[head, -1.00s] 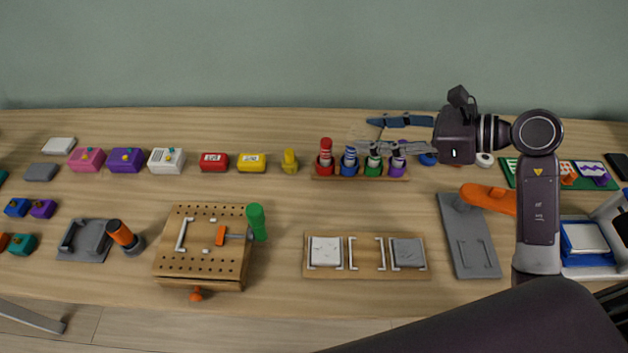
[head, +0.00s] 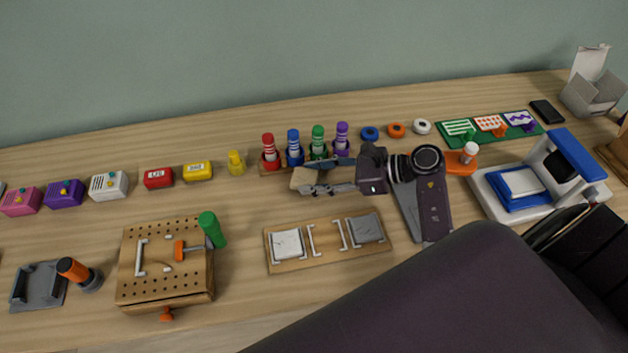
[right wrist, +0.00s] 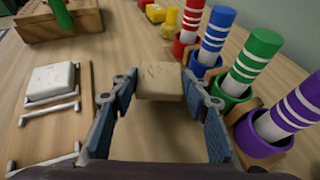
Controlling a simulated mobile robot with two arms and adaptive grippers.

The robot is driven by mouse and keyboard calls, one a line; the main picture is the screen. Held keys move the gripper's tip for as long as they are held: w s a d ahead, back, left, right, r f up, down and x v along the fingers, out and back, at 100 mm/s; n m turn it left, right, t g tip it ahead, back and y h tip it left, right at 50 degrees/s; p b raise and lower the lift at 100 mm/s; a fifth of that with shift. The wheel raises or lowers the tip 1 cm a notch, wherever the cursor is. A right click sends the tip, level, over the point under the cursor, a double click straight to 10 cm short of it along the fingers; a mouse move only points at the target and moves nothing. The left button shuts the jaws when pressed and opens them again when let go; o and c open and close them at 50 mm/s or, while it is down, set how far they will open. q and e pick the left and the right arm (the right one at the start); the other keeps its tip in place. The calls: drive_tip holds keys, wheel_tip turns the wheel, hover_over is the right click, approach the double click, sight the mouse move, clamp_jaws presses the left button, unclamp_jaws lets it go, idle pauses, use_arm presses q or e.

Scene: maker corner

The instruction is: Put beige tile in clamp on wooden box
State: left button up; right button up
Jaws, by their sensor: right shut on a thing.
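My right gripper (head: 325,181) is shut on a beige tile (head: 303,179), which sticks out to the left of its fingers above the table. In the right wrist view the tile (right wrist: 160,80) lies between the two blue finger pads. The wooden box (head: 135,286) stands to the left, with a holed top. On it is the clamp, with a white bar (head: 140,257) and an orange-handled part (head: 179,251); a green handle (head: 212,229) stands at its right edge. The clamp's gap holds no tile that I can see. My left gripper is not in view.
A wooden board (head: 318,262) with a white tile (head: 287,244) and a grey tile (head: 366,227) lies between gripper and box. Several capped markers stand close behind the gripper, the purple one (head: 342,136) nearest. Bare table lies between board and box.

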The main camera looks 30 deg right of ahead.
drive_tip(key=shift+f, duration=1.1)
drive_tip(key=shift+f, duration=0.1)
drive_tip(key=o, duration=1.1)
drive_tip(key=shift+o, duration=0.2)
